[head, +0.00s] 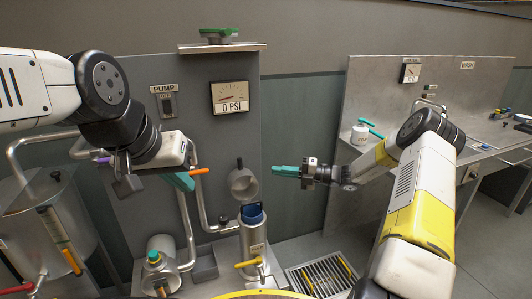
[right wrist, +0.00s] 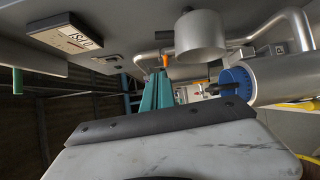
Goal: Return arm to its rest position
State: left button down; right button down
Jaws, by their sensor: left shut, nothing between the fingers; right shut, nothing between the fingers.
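My right arm comes in from the right in the head view. Its right gripper (head: 284,170) has teal fingers shut together, pointing left with nothing between them. The fingers also show in the right wrist view (right wrist: 156,94). They are just right of the open steel lid (head: 243,184) and above the steel extractor cylinder (head: 254,240), whose blue inside shows. They look apart from both. My left arm comes in from the left. Its left gripper (head: 181,181) is shut and empty, in front of the grey panel; its fingers are partly hidden behind the wrist.
The panel carries a PUMP switch (head: 168,104) and a gauge (head: 230,97) reading 0 PSI. Steel pipes and an orange handle (head: 200,171) are near my left gripper. A large steel tank (head: 52,215) stands left. A floor grate (head: 325,277) lies below.

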jog(key=s+a+r+n+g+h, duration=0.1)
jog(key=s+r+n+g+h, duration=0.1)
jog(key=s+r+n+h, duration=0.4)
jog(key=s+a+r+n+g+h, duration=0.2)
jog(key=s+r+n, duration=0.4)
jog(key=s+n, duration=0.55)
jog(key=s+d+r+n+t+h, duration=0.3)
jog(key=s+d+r+n, duration=0.1)
jog(key=s+n, duration=0.5)
jog(key=s+d+r+n+t+h, duration=0.2)
jog(key=s+d+r+n+h, duration=0.2)
jog(key=s+n, duration=0.5)
jog(key=d+n, duration=0.2)
jog(key=n, duration=0.1)
jog(key=shift+r+t, duration=0.2)
jog(key=shift+t, duration=0.2)
